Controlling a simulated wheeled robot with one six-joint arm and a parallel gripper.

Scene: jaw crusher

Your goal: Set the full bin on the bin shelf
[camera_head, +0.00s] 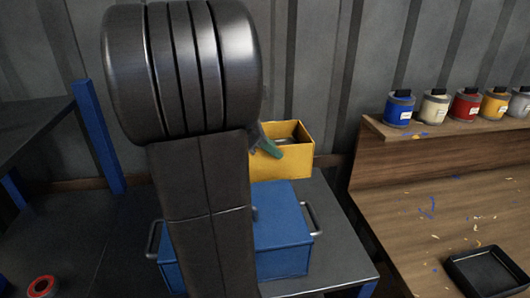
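A yellow open-topped bin (290,163) stands behind the blue box, against the grey wall. Its left part is hidden by my arm. A green and dark piece (268,143) shows over its front left rim; I cannot tell what it is. How full the bin is cannot be made out. A blue box (283,240) with metal handles at its sides sits on a dark tabletop, its middle covered by my arm. My gripper does not show clearly. No shelf is marked as the bin shelf; a dark shelf with blue posts (98,138) stands at the left.
My dark arm links fill the centre left. A wooden bench (420,205) at the right carries scattered chips and a black tray (487,272). Several coloured jars (399,108) stand on its raised ledge. A red ring-shaped object (41,286) lies at the lower left.

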